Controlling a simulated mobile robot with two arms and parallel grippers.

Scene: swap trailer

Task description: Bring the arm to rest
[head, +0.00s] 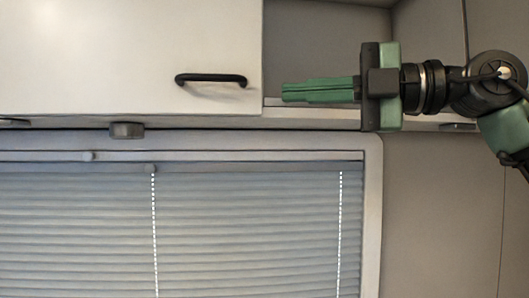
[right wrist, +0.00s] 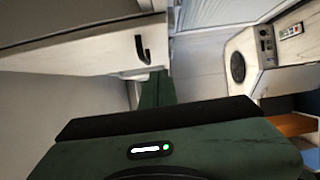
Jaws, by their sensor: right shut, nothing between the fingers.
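My right gripper (head: 284,92) comes in from the right in the head view, with its green fingers together and nothing between them. It points left, in front of the upper cabinet area, just right of the white cabinet door (head: 110,55). The door's black handle (head: 211,80) is a little left of the fingertips, and the fingers look apart from it in the picture. In the right wrist view the shut green fingers (right wrist: 157,88) point up the picture, and the black handle (right wrist: 142,48) shows just beyond them. My left gripper is in neither view.
Below the cabinet is a window with a closed pleated blind (head: 250,230). An open cabinet recess (head: 325,45) lies behind the gripper. In the right wrist view a pale unit with a round dark part (right wrist: 240,65) stands at the right, with an orange-brown shelf (right wrist: 290,125) below.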

